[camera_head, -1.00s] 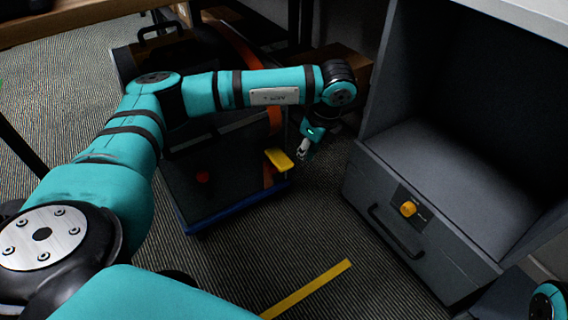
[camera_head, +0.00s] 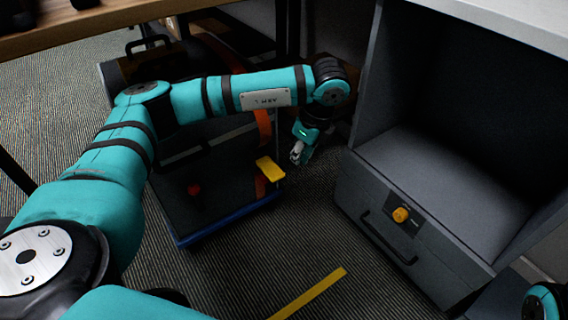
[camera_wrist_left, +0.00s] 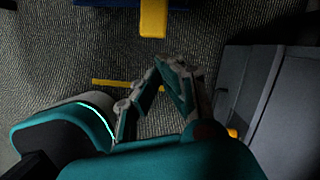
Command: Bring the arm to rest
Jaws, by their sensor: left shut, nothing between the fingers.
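My left arm reaches in from the left in the head view, with its wrist bent down. My left gripper (camera_head: 300,153) hangs empty above the carpet, between the blue-edged platform and the grey cabinet. Its fingers also show in the left wrist view (camera_wrist_left: 160,75), shut with nothing between them. The gripper is apart from the yellow block (camera_head: 270,168) at the platform's corner. A small part of my right arm shows at the lower right edge of the head view; its gripper is out of view.
The grey cabinet (camera_head: 455,262) with an orange knob (camera_head: 401,215) stands on the right. A dark platform with a blue edge (camera_head: 228,224) holds a small red thing (camera_head: 194,190). A yellow floor strip (camera_head: 308,294) lies in front on open carpet. A wooden tabletop (camera_head: 100,18) is at upper left.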

